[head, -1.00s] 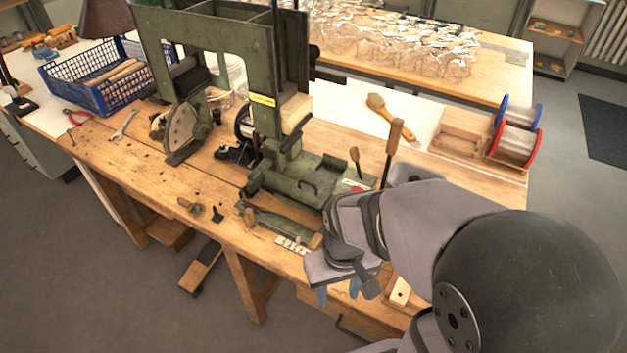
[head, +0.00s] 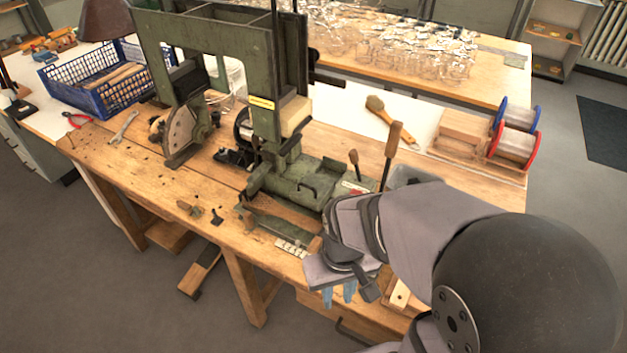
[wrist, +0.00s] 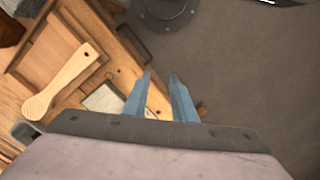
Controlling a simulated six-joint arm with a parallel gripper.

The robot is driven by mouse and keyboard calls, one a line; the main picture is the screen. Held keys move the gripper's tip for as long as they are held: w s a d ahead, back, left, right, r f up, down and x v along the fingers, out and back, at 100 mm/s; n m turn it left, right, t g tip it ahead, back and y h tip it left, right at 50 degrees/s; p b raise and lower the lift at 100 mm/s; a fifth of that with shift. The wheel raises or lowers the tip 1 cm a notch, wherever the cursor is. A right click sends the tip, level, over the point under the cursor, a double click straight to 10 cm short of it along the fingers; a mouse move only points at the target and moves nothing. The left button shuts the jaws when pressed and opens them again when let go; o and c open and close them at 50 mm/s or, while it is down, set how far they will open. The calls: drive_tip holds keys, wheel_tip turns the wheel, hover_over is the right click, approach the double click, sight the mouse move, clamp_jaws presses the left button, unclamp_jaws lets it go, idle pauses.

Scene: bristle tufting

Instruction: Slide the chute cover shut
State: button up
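The green tufting machine (head: 262,125) stands on the wooden bench in the head view. A low green assembly with a wooden piece (head: 284,211) lies at its front. I cannot tell for certain which part is the chute cover. My gripper (head: 338,295) is in front of and to the right of that assembly, near the bench's front edge. In the wrist view my gripper (wrist: 161,80) has two blue fingers standing apart with nothing between them. My arm and wrist hide part of the bench behind them.
A wooden paddle (wrist: 62,82) lies on the bench in the wrist view. A brush (head: 378,109), wire spools (head: 514,145), a blue basket (head: 103,88) and pliers (head: 76,121) are on the bench in the head view. Grey floor is free in front.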

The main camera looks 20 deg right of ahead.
drive_tip(key=s+r+g+p, duration=0.3)
drive_tip(key=p, duration=0.5)
drive_tip(key=w+d+r+n+t+p, duration=0.1)
drive_tip(key=w+p, duration=0.3)
drive_tip(key=w, duration=0.9)
drive_tip(key=w+d+r+n+t+p, duration=0.1)
drive_tip(key=w+d+p, duration=0.15)
drive_tip(key=w, duration=1.05)
drive_tip(key=w+r+n+t, duration=0.1)
drive_tip(key=w+r+n, duration=0.5)
drive_tip(key=n, duration=0.1)
drive_tip(key=shift+w+a+r+p, duration=0.3)
drive_tip(key=shift+w+a+r, duration=0.05)
drive_tip(key=shift+r, duration=0.05)
drive_tip(key=shift+f, duration=0.15)
